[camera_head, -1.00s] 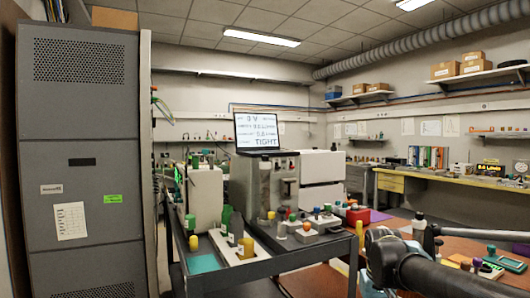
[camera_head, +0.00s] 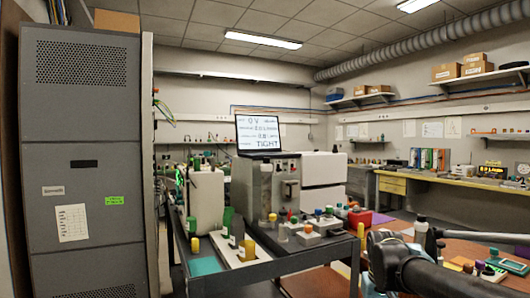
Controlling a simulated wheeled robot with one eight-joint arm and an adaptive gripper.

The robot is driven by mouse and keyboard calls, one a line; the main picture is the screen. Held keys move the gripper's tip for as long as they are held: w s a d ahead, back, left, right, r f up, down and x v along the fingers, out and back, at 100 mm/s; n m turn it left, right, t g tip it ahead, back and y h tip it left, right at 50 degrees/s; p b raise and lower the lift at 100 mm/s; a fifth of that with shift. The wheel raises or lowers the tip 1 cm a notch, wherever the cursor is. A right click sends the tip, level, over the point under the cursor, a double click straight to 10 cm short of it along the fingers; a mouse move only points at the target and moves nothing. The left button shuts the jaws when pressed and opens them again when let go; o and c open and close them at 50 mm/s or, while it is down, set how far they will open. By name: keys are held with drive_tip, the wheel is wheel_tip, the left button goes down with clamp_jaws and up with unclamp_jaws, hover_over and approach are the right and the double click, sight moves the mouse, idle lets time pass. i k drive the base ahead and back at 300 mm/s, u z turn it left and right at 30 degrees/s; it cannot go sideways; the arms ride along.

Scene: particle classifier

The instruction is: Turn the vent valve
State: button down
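The classifier appears to be the grey and white instrument (camera_head: 262,187) on the dark cart, with a laptop (camera_head: 258,132) on top. Its screen reads "0 V" and "TIGHT"; the other lines are too small to read surely. A small fitting (camera_head: 290,188) shows on the instrument's front, but I cannot tell whether it is the vent valve. No valve is clearly recognisable. My dark arm enters at the lower right, right of the cart and apart from the instrument. Its gripper end does not show.
The dark cart (camera_head: 262,272) carries a white tray with bottles, a teal mat (camera_head: 205,266) and several colourful-capped vials. A tall grey cabinet (camera_head: 80,160) closes off the left. A brown table at the right holds small items. A yellow-fronted bench (camera_head: 393,184) stands behind.

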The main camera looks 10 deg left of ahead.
sight(308, 229)
drive_tip(key=z, duration=1.1)
drive_tip(key=k, duration=1.35)
drive_tip(key=u, duration=1.05)
drive_tip(key=i, duration=1)
